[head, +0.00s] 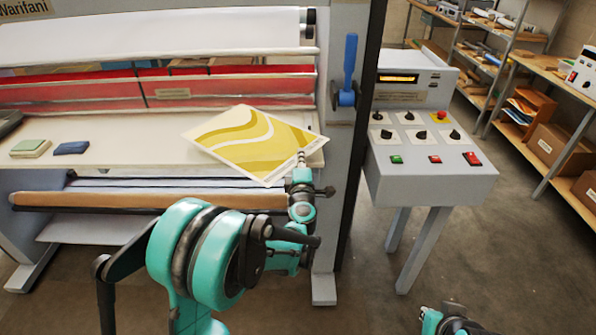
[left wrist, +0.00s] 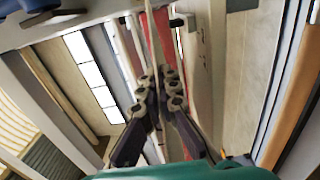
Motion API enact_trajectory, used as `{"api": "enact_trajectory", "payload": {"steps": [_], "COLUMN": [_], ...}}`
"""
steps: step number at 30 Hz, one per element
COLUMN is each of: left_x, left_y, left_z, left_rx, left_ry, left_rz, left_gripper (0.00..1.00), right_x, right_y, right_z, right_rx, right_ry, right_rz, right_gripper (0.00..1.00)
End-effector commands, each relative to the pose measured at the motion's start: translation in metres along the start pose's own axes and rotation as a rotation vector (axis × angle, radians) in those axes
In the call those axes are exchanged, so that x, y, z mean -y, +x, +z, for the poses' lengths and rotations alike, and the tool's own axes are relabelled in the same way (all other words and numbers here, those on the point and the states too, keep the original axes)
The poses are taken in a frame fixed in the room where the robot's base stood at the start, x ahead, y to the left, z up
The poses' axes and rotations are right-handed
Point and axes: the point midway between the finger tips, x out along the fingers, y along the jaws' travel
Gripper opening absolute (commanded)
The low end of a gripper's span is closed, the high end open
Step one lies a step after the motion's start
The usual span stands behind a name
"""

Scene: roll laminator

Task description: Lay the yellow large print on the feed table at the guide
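The yellow large print (head: 240,140), a sheet with white wavy bands and a pale border, is at the right end of the cream feed table (head: 120,128). It lies askew, its near corner past the table's front edge. My left gripper (head: 302,160) is at the print's right front edge. In the left wrist view the left gripper (left wrist: 160,85) has its fingers together on a thin sheet seen edge-on. Whether the print touches the table or the guide is not clear. Only a small part of my right arm's end (head: 450,320) shows at the bottom edge; its fingers cannot be made out.
A green pad (head: 30,147) and a blue pad (head: 72,147) lie on the left of the table. A blue-handled lever (head: 350,70) is on the right frame. A control console (head: 425,130) stands to the right. The table's middle is clear.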

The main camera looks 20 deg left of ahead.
Motion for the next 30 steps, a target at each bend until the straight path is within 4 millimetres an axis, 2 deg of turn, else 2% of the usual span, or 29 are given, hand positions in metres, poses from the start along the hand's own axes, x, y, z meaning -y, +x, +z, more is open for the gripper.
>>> {"api": "enact_trajectory", "payload": {"steps": [3,7,13,21,30], "left_x": [0.006,0.015,0.046,0.046,0.056], "left_y": [0.008,0.01,0.009,0.009,0.009], "left_z": [-0.005,-0.005,-0.004,-0.004,-0.004], "left_rx": [0.0,0.001,0.001,0.001,0.001], "left_ry": [0.002,0.001,0.001,0.001,0.001], "left_rz": [0.0,0.0,0.0,0.0,0.0], "left_gripper": [0.0,0.0,0.0,0.0,0.0], "right_x": [0.0,0.0,0.0,0.0,0.0], "right_y": [0.003,0.007,0.02,0.018,0.026], "right_z": [0.002,0.005,0.014,0.013,0.019], "right_rx": [0.0,0.0,0.0,0.0,0.0], "right_ry": [0.0,0.0,0.0,0.0,0.0], "right_rz": [0.0,0.0,0.0,0.0,0.0], "right_gripper": [0.0,0.0,0.0,0.0,0.0]}}
